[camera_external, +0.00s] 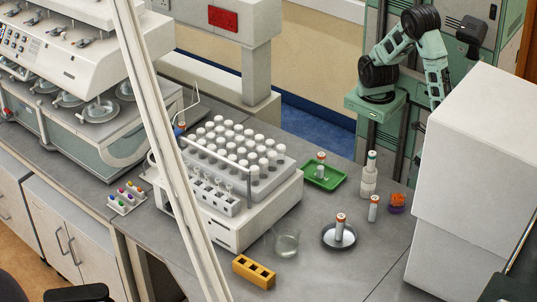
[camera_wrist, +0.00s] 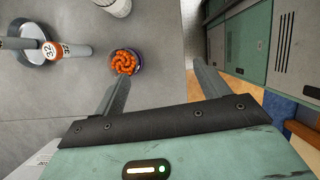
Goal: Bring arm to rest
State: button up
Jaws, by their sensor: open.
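My arm is green and black and stands at the upper right of the external view, bent over with its gripper (camera_external: 437,97) pointing down behind the bench's right end. The tall white box partly hides the gripper there. In the wrist view my gripper (camera_wrist: 162,76) has its two grey fingers wide apart, with nothing between them. The left finger is over the grey bench (camera_wrist: 85,95), close to a small purple-rimmed cup of orange beads (camera_wrist: 125,62). The right finger is over the floor side, by green cabinets (camera_wrist: 245,50).
The tall white box (camera_external: 470,170) stands close to my arm. The bench also holds a metal dish (camera_external: 327,241) with a vial, another vial (camera_external: 373,208), a white bottle (camera_external: 369,182), a green tray (camera_external: 330,183), a glass beaker (camera_external: 287,242), a yellow rack (camera_external: 253,271) and a shaker with vials (camera_external: 225,235).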

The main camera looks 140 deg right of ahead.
jog(key=d+r+m+y+b, duration=0.3)
jog(key=d+r+m, duration=0.5)
jog(key=m, duration=0.3)
jog(key=shift+d+r+y, duration=0.3)
jog(key=shift+d+y, duration=0.15)
jog(key=shift+y, duration=0.45)
